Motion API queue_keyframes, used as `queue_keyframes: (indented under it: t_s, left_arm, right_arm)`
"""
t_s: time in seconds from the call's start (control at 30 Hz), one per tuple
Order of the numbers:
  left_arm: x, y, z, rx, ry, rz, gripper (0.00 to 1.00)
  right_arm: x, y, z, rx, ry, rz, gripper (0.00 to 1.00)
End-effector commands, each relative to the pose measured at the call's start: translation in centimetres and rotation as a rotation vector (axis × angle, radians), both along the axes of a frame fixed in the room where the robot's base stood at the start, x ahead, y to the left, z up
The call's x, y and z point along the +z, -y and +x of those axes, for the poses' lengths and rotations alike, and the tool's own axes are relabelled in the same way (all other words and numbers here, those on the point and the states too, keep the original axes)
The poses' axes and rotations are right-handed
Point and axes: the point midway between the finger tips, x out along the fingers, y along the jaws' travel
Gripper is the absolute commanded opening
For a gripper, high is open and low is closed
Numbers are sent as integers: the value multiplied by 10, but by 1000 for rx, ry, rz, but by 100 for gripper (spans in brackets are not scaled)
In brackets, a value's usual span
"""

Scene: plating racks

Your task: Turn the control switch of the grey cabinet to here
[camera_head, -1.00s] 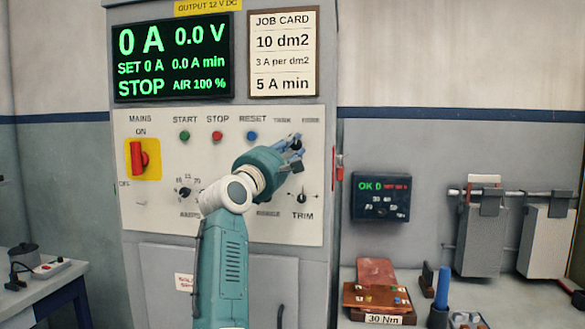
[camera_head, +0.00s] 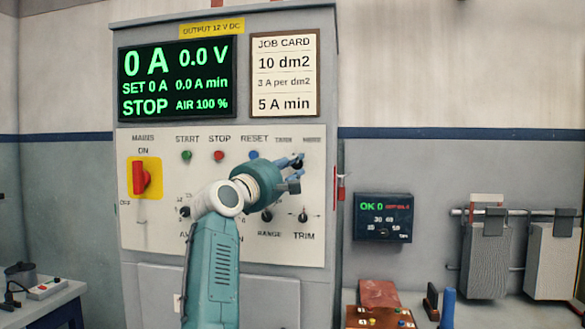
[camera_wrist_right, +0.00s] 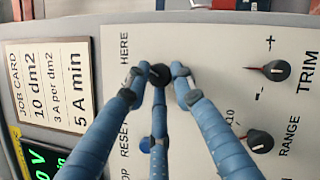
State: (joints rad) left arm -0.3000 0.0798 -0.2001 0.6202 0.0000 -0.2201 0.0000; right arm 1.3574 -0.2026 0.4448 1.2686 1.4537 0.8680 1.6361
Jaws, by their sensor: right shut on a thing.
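The grey cabinet (camera_head: 258,282) stands in front of me with a pale control panel (camera_head: 145,238). Its control switch (camera_head: 297,166) is a small dark knob at the panel's upper right, under the TANK and HERE labels, partly hidden by my fingers. My right gripper (camera_head: 294,171) reaches it from the lower left. In the wrist view the blue fingers of that gripper (camera_wrist_right: 158,78) close around the dark knob (camera_wrist_right: 159,73), and the HERE label (camera_wrist_right: 124,48) lies beside it. Which way the knob points is hard to tell. My left gripper is out of view.
The TRIM knob (camera_head: 303,216) and RANGE knob (camera_head: 267,215) sit below the gripper. Start, stop and reset (camera_head: 253,155) buttons lie to its left, as does the red MAINS switch (camera_head: 139,177). A bench with parts is at the lower right.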

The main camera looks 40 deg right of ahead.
Motion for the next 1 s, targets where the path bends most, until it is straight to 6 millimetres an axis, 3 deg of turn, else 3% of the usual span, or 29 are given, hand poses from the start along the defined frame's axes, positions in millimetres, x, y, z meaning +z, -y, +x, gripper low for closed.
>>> queue_keyframes:
  t_s: [0.03,0.1,0.47,0.8,1.0]
  left_arm:
    - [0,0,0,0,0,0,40]
    - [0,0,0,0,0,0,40]
    - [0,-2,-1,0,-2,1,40]
    - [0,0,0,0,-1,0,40]
    - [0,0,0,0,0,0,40]
  right_arm:
    - [0,0,0,1,2,1,30]
    - [0,0,0,1,2,1,43]
    - [-1,-5,-1,1,0,0,43]
    - [-12,-54,-19,3,1,1,43]
    - [-14,-69,-25,1,2,1,43]
